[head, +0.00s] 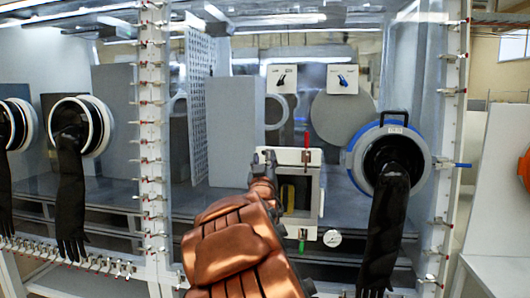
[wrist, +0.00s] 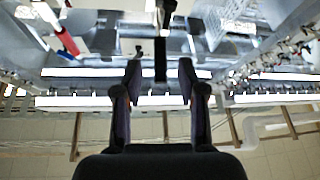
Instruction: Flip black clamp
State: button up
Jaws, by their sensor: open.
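A small black handle (head: 282,79) sits on the left of two white plates high inside the glovebox, in the head view. It looks like the black clamp, but it is too small to be sure. My gripper (head: 264,163) is below and a little left of it in the head view, in front of a white-framed box. In the wrist view my gripper (wrist: 159,78) has its two dark fingers apart with nothing held between them. A dark upright strip (wrist: 160,58) shows beyond the gap; I cannot tell what it is.
A blue handle (head: 343,79) is on the right plate. The white-framed box (head: 312,155) has a red lever (head: 307,140) on top and a green one (head: 301,245) below. A blue-rimmed glove port (head: 390,155) with a hanging black glove (head: 387,235) stands at right.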

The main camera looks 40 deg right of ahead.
jog(key=shift+p+x, duration=0.3)
jog(key=shift+x, duration=1.45)
jog(key=shift+c, duration=0.2)
grip_shut()
